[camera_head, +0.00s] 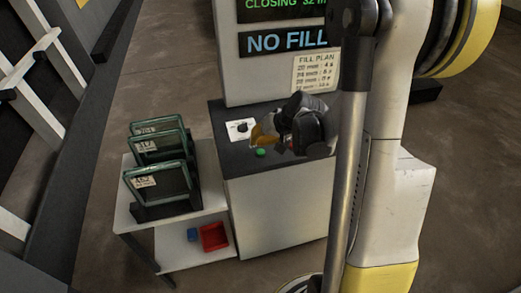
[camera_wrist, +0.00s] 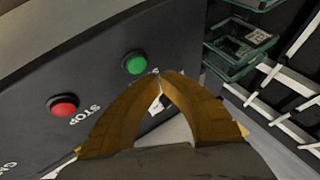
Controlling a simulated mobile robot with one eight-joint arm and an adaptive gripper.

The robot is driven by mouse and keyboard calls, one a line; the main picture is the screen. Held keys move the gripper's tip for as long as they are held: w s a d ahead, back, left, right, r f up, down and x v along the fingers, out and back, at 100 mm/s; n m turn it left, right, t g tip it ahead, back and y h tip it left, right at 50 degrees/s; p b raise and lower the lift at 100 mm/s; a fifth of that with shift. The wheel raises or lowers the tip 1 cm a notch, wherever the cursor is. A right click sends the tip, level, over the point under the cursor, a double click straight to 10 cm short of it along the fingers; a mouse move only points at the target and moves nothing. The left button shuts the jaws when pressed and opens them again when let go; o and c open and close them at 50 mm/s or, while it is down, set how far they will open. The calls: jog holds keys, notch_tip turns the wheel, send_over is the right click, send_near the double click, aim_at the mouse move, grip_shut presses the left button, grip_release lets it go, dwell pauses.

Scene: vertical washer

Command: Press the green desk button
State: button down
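The green desk button (camera_wrist: 135,63) sits on a dark panel in the wrist view, just beyond and slightly left of my fingertips. In the head view the green button (camera_head: 261,152) is near the front left edge of the dark desk top (camera_head: 240,164). My gripper (camera_wrist: 161,76) has its two orange-brown fingers together at the tips, with nothing seen between them. The fingertips appear close to the button; contact cannot be made out. In the head view my gripper (camera_head: 262,135) is just above and behind the button. The label by the button is partly hidden by the fingers.
A red button (camera_wrist: 63,105) marked STOP lies left of the green one. A white plate with a dark knob (camera_head: 240,129) is on the desk. A sign reads NO FILL.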

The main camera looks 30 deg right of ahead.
aim_at(257, 150)
notch_tip(257, 150, up, 4)
jog(key=p, duration=0.2)
jog(key=shift+p, duration=0.3)
dwell(0.5)
jog(key=s+a+r+n+h+b, duration=0.1)
jog(key=s+a+r+n+b, duration=0.1)
jog(key=s+a+b, duration=0.2)
jog(key=s+a+r+n+h+b, duration=0.1)
jog(key=s+a+r+n+b, duration=0.2)
jog(key=s+a, duration=0.7)
jog(key=s+b, duration=0.1)
jog(key=s, duration=0.3)
jog(key=shift+s+a+r+h, duration=0.15)
jog(key=shift+s+a+h, duration=0.15)
jog(key=shift+s+a, duration=0.1)
